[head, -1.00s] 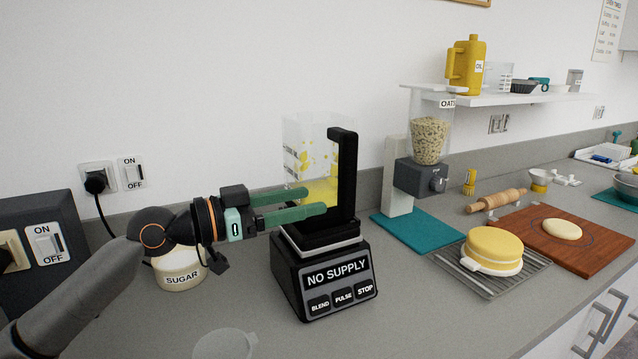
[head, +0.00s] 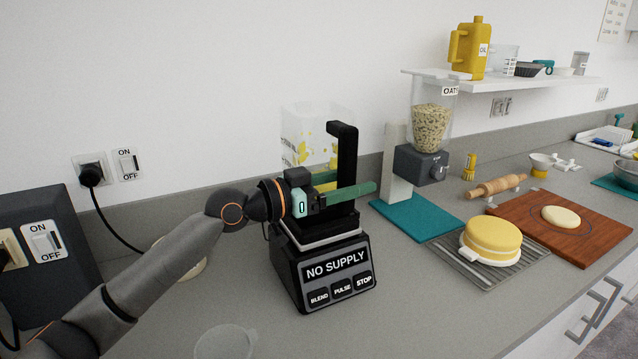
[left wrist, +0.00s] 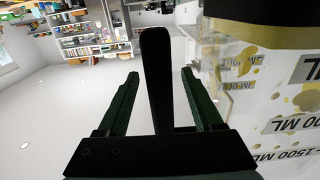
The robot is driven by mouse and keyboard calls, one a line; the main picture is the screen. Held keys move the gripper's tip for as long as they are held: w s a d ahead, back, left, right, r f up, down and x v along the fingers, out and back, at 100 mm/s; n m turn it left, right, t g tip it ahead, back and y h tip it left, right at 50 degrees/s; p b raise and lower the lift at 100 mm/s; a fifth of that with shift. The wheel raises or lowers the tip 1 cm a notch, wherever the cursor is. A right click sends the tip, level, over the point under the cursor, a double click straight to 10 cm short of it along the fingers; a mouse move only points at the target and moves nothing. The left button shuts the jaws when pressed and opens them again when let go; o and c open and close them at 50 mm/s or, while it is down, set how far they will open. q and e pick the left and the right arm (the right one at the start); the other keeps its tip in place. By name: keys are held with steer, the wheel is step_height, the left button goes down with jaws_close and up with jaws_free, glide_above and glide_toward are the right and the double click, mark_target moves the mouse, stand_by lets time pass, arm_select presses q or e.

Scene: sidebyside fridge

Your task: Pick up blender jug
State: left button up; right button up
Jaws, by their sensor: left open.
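The blender jug (head: 299,136) is clear with yellow smears and a tall black handle (head: 347,160) on its right side. It stands upright on the black blender base (head: 327,272) labelled NO SUPPLY. My left gripper (head: 356,186) is open, with its green fingers reaching across at the handle's height. In the left wrist view the handle (left wrist: 156,80) stands between the two open fingers (left wrist: 160,98), with visible gaps on both sides. The jug's marked wall (left wrist: 265,95) is at the right there. My right gripper is not in view.
A clear lid or cup (head: 225,343) lies at the front edge of the counter. The sugar pot (head: 186,268) is mostly hidden behind my arm. An oats dispenser (head: 430,130) on a teal mat (head: 415,220) stands right of the blender. A cake (head: 490,241) sits on a rack farther right.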

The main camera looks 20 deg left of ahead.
arm_select(q)
steer(key=shift+x, duration=1.4)
jaws_close()
steer(key=shift+r, duration=0.2)
